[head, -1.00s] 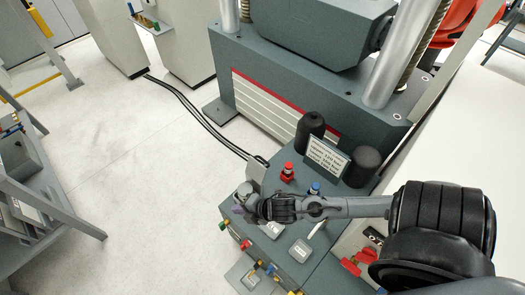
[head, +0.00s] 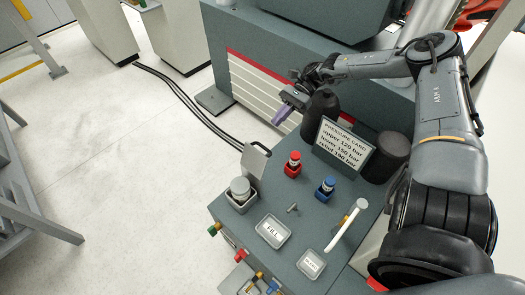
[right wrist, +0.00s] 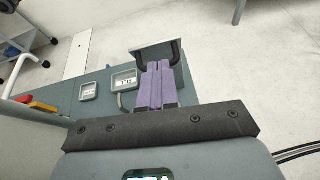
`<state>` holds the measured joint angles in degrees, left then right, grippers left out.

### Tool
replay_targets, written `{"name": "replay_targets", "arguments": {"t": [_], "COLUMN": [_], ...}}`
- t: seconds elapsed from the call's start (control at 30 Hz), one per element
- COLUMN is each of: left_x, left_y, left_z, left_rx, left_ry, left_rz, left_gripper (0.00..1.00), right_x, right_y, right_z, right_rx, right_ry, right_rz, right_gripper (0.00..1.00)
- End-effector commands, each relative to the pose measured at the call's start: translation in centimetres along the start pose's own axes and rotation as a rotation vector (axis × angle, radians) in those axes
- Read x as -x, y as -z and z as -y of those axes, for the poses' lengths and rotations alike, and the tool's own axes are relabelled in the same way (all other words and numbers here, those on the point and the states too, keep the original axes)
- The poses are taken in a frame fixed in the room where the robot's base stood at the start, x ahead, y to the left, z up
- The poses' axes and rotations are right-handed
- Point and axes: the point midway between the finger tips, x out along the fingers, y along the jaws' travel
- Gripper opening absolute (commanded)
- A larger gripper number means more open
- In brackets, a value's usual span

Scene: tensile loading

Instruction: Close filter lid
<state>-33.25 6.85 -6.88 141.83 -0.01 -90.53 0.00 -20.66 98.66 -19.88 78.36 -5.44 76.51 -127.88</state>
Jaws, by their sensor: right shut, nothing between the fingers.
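The filter lid (head: 256,161) is a grey plate standing up, open, at the back left of the filter housing. The housing is a square grey box (head: 241,204) with a pale round filter (head: 240,186) showing in its top. My right gripper (head: 283,114) has purple fingers, shut and empty, in the air beyond the lid and above it in the picture. In the right wrist view a grey plate that looks like the lid (right wrist: 150,50) lies past the shut fingertips (right wrist: 158,66). My left gripper is not in view.
On the console are a red knob (head: 293,164), a blue knob (head: 326,188), a pressure card (head: 344,146), two black cylinders, a FILL tray (head: 269,231), a second small tray (head: 312,263) and a white-handled lever (head: 346,225). Open floor lies left of the console.

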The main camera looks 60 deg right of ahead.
Motion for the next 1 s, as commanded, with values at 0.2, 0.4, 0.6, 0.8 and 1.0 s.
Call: {"name": "replay_targets", "arguments": {"t": [0.2,0.4,0.6,0.8,1.0], "left_x": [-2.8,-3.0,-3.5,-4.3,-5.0], "left_y": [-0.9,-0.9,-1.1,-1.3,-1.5], "left_z": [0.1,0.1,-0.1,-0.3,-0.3], "left_rx": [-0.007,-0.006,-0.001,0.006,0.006], "left_ry": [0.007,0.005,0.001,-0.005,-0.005], "left_rz": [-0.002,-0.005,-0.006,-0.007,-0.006], "left_gripper": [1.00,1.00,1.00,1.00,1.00], "right_x": [0.3,-1.0,-4.0,-7.0,-8.9], "right_y": [1.5,1.5,1.6,1.6,1.6], "right_z": [0.1,0.0,-0.2,-0.3,-0.3], "right_rx": [0.060,0.069,0.067,0.068,0.067], "right_ry": [-0.035,-0.041,-0.042,-0.041,-0.040], "right_rz": [-0.006,-0.004,-0.002,-0.004,-0.004], "right_gripper": [0.00,0.00,0.00,0.00,0.00]}}
